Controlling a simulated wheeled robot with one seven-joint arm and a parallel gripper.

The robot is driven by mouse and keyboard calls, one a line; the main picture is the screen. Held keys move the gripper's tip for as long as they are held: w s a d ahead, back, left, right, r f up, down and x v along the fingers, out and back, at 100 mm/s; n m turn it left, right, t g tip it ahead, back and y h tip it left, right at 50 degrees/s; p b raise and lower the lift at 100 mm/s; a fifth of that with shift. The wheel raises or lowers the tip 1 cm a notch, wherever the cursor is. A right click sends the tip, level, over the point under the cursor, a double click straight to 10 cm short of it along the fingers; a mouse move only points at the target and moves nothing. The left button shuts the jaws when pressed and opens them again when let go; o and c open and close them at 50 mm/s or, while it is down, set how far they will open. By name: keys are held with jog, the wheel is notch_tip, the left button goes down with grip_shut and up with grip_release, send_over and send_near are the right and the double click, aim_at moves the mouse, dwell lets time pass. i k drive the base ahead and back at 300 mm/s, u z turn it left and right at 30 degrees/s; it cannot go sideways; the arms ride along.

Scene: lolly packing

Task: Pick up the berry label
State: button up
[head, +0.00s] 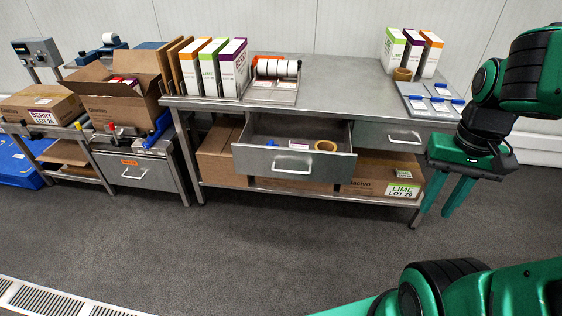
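A white label reading "BERRY LOT 26" (44,117) is on the front of a closed brown box at the far left. A small white label with a dark band (299,144) lies in the open drawer; its print is too small to read. A grey board with several white, blue-ended items (431,101) lies on the bench's right end; I cannot tell if any is a berry label. My gripper (433,213) is open and empty, pointing down in front of the bench's right end, far from the Berry box.
The open drawer (291,163) juts out from the metal bench (340,75) and also holds a tape roll (325,146). A "LIME LOT 29" box (385,177) sits on the lower shelf. The grey floor (210,240) in front is clear.

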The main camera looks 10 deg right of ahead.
aim_at(294, 145)
jog(key=u, duration=0.45)
jog(key=k, duration=0.9)
jog(key=u, duration=0.8)
jog(key=i, duration=1.1)
jog(key=z, duration=0.35)
jog(key=i, duration=0.95)
jog(key=z, duration=1)
jog(key=i, duration=0.3)
jog(key=z, duration=0.1)
